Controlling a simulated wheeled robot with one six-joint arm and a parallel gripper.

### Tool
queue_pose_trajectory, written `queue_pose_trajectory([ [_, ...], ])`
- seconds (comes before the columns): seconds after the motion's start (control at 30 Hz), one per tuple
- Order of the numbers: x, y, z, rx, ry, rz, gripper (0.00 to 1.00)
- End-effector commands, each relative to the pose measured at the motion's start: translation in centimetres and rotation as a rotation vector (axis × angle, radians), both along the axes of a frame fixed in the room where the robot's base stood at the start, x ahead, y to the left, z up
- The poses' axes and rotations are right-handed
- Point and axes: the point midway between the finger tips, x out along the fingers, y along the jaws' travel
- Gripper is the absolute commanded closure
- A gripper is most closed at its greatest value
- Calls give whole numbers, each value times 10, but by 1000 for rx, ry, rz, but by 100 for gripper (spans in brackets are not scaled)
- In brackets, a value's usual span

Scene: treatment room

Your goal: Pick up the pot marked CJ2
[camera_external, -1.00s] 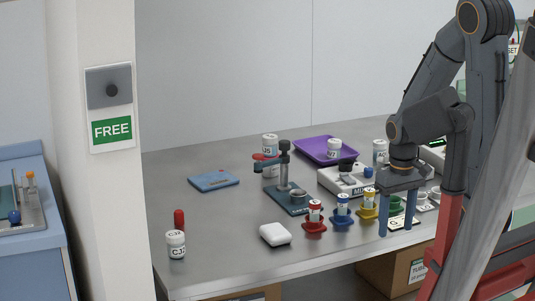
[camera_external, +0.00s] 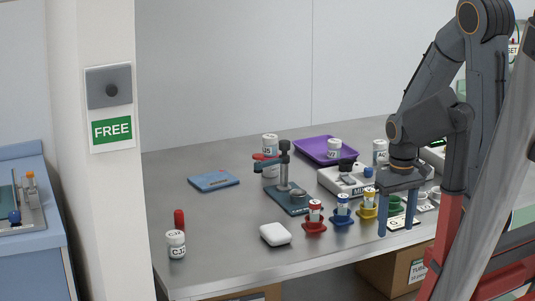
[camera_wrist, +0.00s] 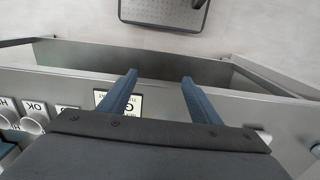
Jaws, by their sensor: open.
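A white pot (camera_external: 176,244) stands upright near the front left corner of the steel table (camera_external: 215,255) in the external view. Its label starts with CJ; the last character is too small to read surely. A red upright cylinder (camera_external: 179,219) stands just behind it. My gripper (camera_external: 397,228) is at the right end of the table, fingers pointing down, far to the right of this pot. It is open and empty. The wrist view shows both blue fingers apart (camera_wrist: 160,77) with nothing between them; the pot is not in that view.
Other white pots stand at the back (camera_external: 270,146), on a purple tray (camera_external: 312,150) and near my arm (camera_external: 380,150).

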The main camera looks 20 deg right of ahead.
Motion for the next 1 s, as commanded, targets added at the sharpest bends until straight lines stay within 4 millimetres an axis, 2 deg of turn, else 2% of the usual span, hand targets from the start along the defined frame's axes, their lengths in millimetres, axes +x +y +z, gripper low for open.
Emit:
queue_pose_trajectory([
  [0.13,2,0,16,0,-7,0,42],
  [0.4,1,0,67,0,-6,0,42],
  [0.73,2,1,121,0,-5,2,42],
  [1.0,38,30,130,8,-36,94,42],
])
